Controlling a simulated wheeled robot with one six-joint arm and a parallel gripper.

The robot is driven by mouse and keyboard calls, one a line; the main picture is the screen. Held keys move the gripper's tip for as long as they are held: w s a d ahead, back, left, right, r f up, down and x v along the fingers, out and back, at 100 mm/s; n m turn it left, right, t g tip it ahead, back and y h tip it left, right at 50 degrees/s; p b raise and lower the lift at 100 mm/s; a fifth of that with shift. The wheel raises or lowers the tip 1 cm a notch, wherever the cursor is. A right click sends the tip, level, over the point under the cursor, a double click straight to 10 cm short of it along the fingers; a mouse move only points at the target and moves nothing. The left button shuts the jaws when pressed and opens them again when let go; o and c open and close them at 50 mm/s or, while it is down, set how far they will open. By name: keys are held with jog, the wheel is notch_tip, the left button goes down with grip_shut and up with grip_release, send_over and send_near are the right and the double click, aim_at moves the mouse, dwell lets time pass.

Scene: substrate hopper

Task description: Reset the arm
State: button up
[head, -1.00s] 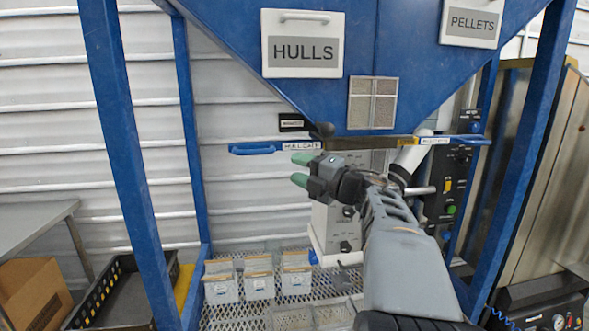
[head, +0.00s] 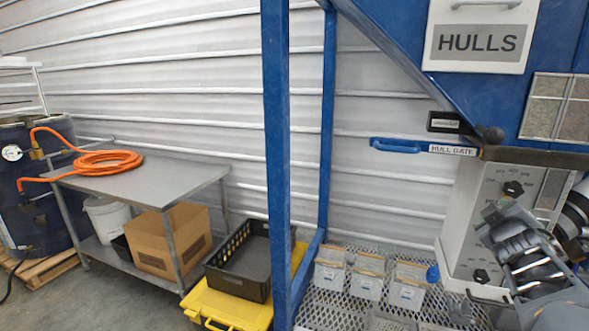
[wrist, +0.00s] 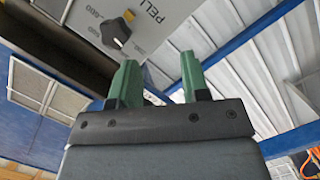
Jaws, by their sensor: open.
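My gripper (wrist: 159,72) shows in the wrist view with its two green fingers apart and nothing between them. In the head view my arm is folded in the lower right corner, in front of the grey control box (head: 486,205). The gripper's fingers are mostly hidden there. In the wrist view, a pale panel with a black knob (wrist: 117,31) and part of the word PELLETS lies beyond the fingers.
The blue hopper (head: 415,60) has a HULLS plate (head: 478,43) and a blue HULL GATE handle (head: 395,146). Small bins (head: 366,284) stand on a mesh shelf. A steel table (head: 150,178) with an orange hose (head: 105,163), a black crate (head: 243,270) and a yellow case (head: 228,304) are left.

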jog(key=s+a+f+m+g+y, duration=0.1)
jog(key=s+a+f+m+g, duration=0.35)
jog(key=f, duration=0.55)
jog(key=s+a+f+g+y, duration=0.2)
jog(key=s+a+f, duration=0.1)
jog(key=a, duration=0.5)
jog(key=s+a+f+g+y, duration=0.2)
jog(key=s+a+f, duration=0.1)
jog(key=a, duration=0.4)
jog(key=s+a+f+g+y, duration=0.2)
jog(key=s+a+f+y, duration=0.1)
jog(key=a, duration=0.5)
jog(key=shift+s+a+f, duration=0.35)
jog(key=shift+s+f, duration=0.15)
jog(key=shift+s, duration=0.25)
jog(key=shift+d+m, duration=0.15)
jog(key=shift+m, duration=0.1)
